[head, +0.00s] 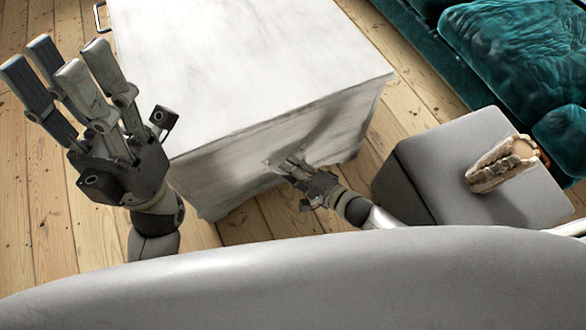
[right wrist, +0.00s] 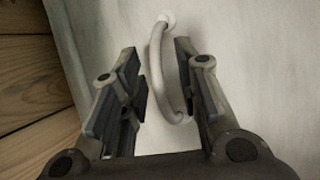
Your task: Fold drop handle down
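A white-washed wooden chest (head: 240,60) stands on the floor in the head view. In the right wrist view, a pale curved drop handle (right wrist: 157,62) is fixed to its near side (right wrist: 230,22). My right gripper (head: 284,162) is at that side. In the right wrist view the gripper (right wrist: 158,75) is open, its fingers on either side of the handle. The handle lies closer to the right-hand fingers; I cannot tell if they touch. In the head view the gripper hides most of this handle. My left gripper (head: 62,72) is open, empty and raised left of the chest.
A second, metal handle (head: 99,17) juts from the chest's far end. A grey block-like stand (head: 440,175) with a beige object (head: 503,163) on it is at the right. A teal sofa (head: 520,50) is behind it. Bare floorboards (head: 40,220) show at the left.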

